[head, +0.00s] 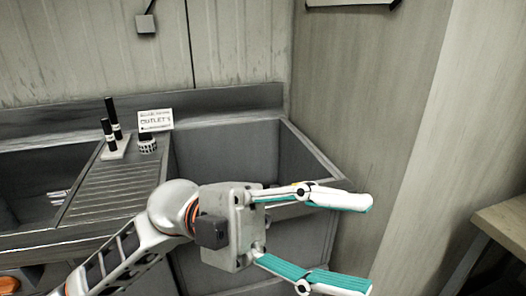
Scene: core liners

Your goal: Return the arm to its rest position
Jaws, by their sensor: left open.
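My left arm comes in from the lower left. Its gripper (366,245) is open and empty, with two white and teal fingers spread apart and pointing right. The gripper is in front of the right sink basin (225,150), and its fingers reach past the basin's right rim toward the wall. My right gripper is not in view.
A grey sink unit has a ribbed drainboard (112,190) between two basins. On it stand two black cylinders (109,133) on a light base, a small patterned cup (147,143) and a sign (155,120) reading "OUTLET". A wooden table (505,225) is at the right.

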